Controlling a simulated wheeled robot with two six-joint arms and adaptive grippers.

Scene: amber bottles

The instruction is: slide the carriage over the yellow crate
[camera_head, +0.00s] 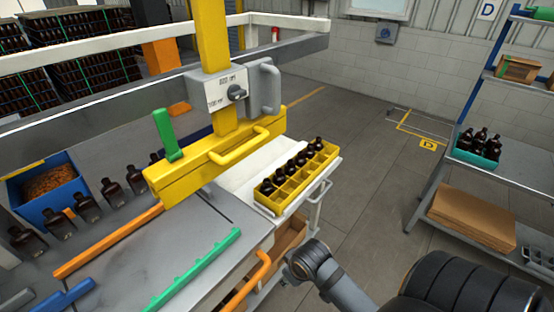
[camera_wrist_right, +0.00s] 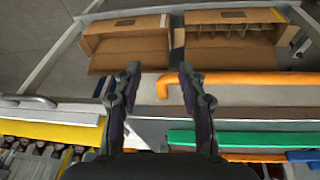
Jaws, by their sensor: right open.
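The carriage (camera_head: 220,150) is a grey block on a yellow post with a wide yellow bar below, a yellow handle and a green lever. It hangs from the rail above the bench, left of the yellow crate (camera_head: 311,185). The crate holds dark bottles in part of its cells and stands on a white cart top. The crate's yellow side also shows at the left of the right wrist view (camera_wrist_right: 55,134). My right gripper (camera_wrist_right: 160,70) is open and empty, apart from the carriage. Its fingers are not clear in the head view. My left gripper is not in view.
An orange handle (camera_head: 251,282) sticks out of the bench front; it also shows near my right fingers (camera_wrist_right: 235,80). A green strip (camera_head: 195,272) lies on the bench. Cardboard boxes (camera_wrist_right: 125,45) sit low down. A shelf (camera_head: 515,165) stands right; the floor between is clear.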

